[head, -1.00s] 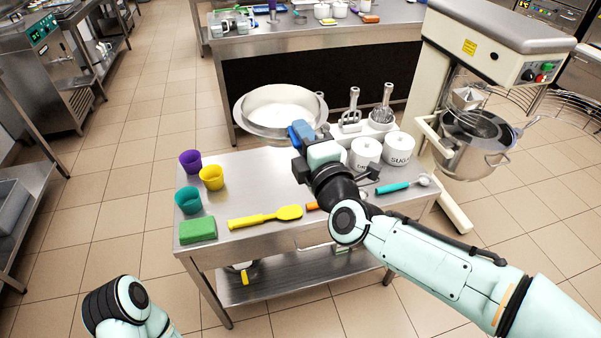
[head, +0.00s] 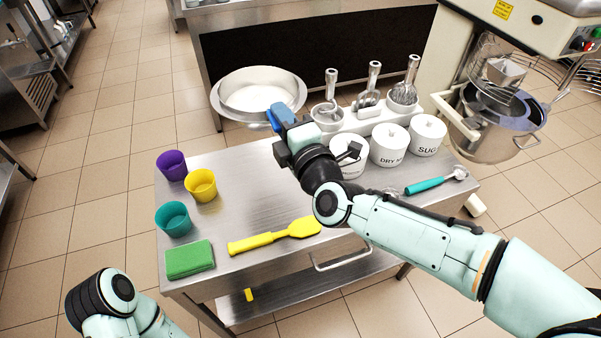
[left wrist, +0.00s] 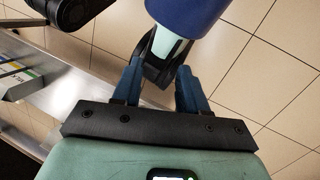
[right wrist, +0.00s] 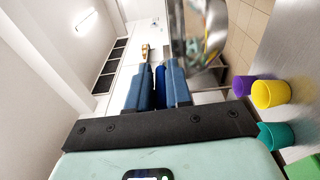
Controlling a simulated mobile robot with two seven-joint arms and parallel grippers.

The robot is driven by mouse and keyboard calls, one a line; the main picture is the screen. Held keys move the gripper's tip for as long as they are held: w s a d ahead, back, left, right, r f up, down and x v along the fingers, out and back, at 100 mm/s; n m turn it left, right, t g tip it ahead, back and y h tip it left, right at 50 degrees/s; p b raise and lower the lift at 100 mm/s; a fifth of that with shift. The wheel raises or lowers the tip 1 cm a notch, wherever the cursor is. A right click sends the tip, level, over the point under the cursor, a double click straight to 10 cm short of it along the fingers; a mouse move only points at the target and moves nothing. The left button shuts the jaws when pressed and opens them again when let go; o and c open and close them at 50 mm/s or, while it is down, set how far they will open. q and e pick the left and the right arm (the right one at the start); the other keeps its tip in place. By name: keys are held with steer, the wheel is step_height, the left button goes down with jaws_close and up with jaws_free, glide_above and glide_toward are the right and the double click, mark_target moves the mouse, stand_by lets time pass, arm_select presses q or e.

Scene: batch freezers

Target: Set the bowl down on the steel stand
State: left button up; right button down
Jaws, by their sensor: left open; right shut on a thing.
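The wide steel bowl (head: 290,82), pale inside, is upright in the head view, over the far edge of the steel stand (head: 250,205). My right gripper (head: 279,116) is shut at the bowl's near side. In the right wrist view, its blue fingers (right wrist: 159,88) are close together with a dark blue piece between them, beside the shiny bowl wall (right wrist: 200,40). The exact grip point is hard to see. The bowl looks raised above the stand top. My left gripper (left wrist: 155,92) is open and empty in the left wrist view; the head view shows only its arm.
Purple, yellow and teal cups, a green sponge (head: 190,259) and a yellow spatula (head: 275,235) lie along the stand's left and front. White canisters (head: 388,147), utensils and a teal-handled scoop (head: 436,182) occupy its right. The middle is clear. A mixer (head: 495,110) stands at right.

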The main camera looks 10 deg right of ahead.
arm_select(q)
steer(key=w+a+f+t+y+b, duration=0.1)
steer(key=w+a+f+t+b, duration=0.2)
steer(key=w+f+b, duration=0.4)
steer(key=shift+w+a+f+n+y, duration=0.3)
steer(key=shift+w+a+f, duration=0.4)
steer(key=shift+w, duration=0.5)
arm_select(e)
step_height(320, 180, down, 19)
steer(key=shift+s, duration=0.15)
arm_select(q)
steer(key=shift+d+f+b, duration=0.1)
steer(key=shift+f+b, duration=0.05)
steer(key=shift+b, duration=0.15)
arm_select(e)
steer(key=shift+f, duration=0.1)
steer(key=c, duration=1)
jaws_free()
steer(key=shift+f, duration=0.15)
steer(key=shift+c, duration=0.2)
